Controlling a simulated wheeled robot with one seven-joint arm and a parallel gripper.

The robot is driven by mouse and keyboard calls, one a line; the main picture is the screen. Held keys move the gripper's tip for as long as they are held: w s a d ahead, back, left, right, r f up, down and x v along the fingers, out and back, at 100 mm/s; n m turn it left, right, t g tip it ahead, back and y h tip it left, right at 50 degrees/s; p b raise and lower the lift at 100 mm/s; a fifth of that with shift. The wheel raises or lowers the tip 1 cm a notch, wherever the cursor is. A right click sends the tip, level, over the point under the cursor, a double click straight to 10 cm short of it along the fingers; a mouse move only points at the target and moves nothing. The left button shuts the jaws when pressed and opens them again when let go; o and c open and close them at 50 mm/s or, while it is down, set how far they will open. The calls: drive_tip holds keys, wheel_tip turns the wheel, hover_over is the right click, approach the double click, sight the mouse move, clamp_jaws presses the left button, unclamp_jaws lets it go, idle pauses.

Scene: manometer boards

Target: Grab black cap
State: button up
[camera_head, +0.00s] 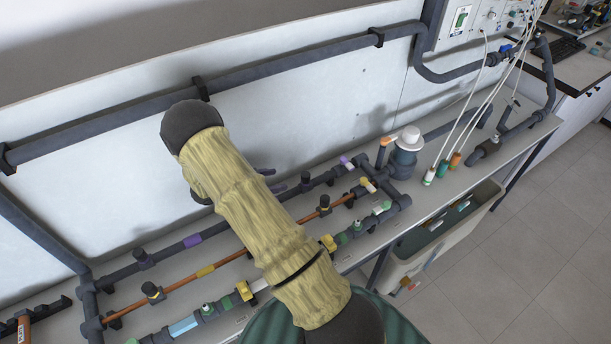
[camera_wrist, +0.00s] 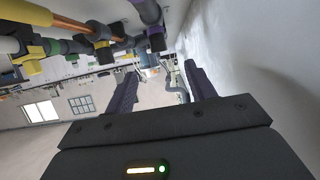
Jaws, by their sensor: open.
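Several small black caps stand on the pipes over the bench, and I cannot tell which one the task means. In the head view one black cap (camera_head: 324,202) is on the copper pipe right of my arm. Another black cap (camera_head: 151,289) is on that pipe to the left, and one (camera_head: 142,257) is on the grey pipe behind. My gripper (camera_head: 270,179) is mostly hidden behind my forearm; its dark fingers point right, close to the back panel. In the wrist view my gripper (camera_wrist: 160,82) is open, with nothing held between its fingers. A dark cap (camera_wrist: 157,42) with a purple ring appears above the fingers.
Grey pipes (camera_head: 290,71) run along the white back panel (camera_head: 300,115). Pipes with coloured valves cross the bench. A white-topped container (camera_head: 408,137) and white hoses (camera_head: 470,115) stand right. A bin (camera_head: 440,240) is below the bench. Open floor lies at right.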

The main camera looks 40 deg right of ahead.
sight(303, 175)
drive_tip(key=p+x, duration=0.1)
drive_tip(key=x, duration=0.5)
drive_tip(key=shift+d+f, duration=0.15)
drive_tip(key=shift+d, duration=0.25)
drive_tip(key=x, duration=0.1)
drive_tip(key=p+x, duration=0.1)
drive_tip(key=x, duration=0.1)
drive_tip(key=p+x, duration=0.1)
drive_tip(key=shift+s+d, duration=0.2)
drive_tip(key=shift+d, duration=0.45)
drive_tip(key=c, duration=1)
